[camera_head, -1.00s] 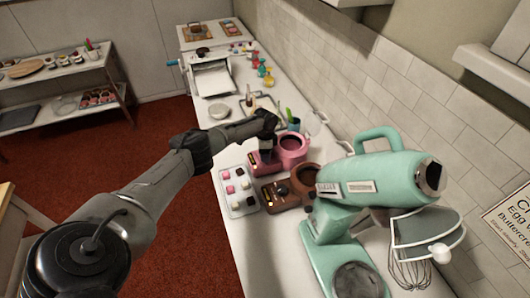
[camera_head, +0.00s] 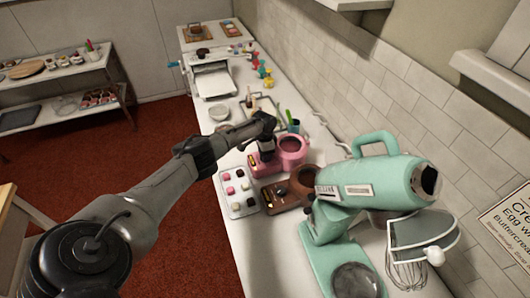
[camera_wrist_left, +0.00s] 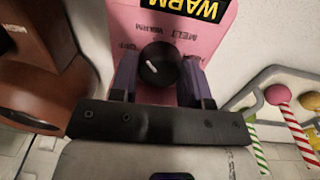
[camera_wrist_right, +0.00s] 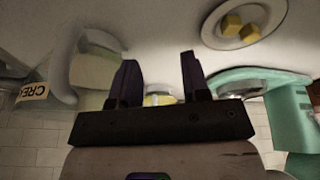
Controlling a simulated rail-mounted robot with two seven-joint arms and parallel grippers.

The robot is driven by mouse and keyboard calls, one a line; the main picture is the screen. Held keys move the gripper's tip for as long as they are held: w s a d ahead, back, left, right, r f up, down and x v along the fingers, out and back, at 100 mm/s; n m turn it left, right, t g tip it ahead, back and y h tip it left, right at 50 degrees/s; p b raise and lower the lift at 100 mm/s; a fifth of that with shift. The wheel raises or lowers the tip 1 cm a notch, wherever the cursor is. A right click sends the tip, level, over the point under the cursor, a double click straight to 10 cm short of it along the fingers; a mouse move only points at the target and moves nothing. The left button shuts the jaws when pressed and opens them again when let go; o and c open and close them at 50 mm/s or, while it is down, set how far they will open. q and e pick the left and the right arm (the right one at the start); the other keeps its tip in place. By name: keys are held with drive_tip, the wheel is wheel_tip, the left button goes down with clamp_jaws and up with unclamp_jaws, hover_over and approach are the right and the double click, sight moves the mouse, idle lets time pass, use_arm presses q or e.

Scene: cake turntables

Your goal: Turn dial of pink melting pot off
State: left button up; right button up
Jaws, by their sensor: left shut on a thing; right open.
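The pink melting pot (camera_head: 293,146) stands on the white counter behind the brown one. Its pink front panel shows in the left wrist view (camera_wrist_left: 205,50), upside down, with a WARM display and printed dial labels. The round black dial (camera_wrist_left: 158,65) with a white pointer mark is on that panel. My left gripper (camera_wrist_left: 158,72) is shut on the dial, one finger on each side; in the head view its hand (camera_head: 266,130) is over the pot's front. My right gripper (camera_wrist_right: 157,68) is open with nothing between its fingers and is outside the head view.
A brown melting pot (camera_head: 302,182) stands close beside the pink one. A tray of sweets (camera_head: 237,190) lies in front. A mint stand mixer (camera_head: 370,180) is at the near right.

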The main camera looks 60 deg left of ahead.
use_arm(q)
drive_tip(key=n+p, duration=0.2)
drive_tip(key=n, duration=0.2)
drive_tip(key=shift+r+n, duration=0.1)
drive_tip(key=shift+n, duration=0.3)
drive_tip(key=shift+n+p, duration=0.45)
drive_tip(key=shift+n, duration=0.45)
drive_tip(key=shift+t, duration=0.3)
drive_tip(key=o, duration=0.9)
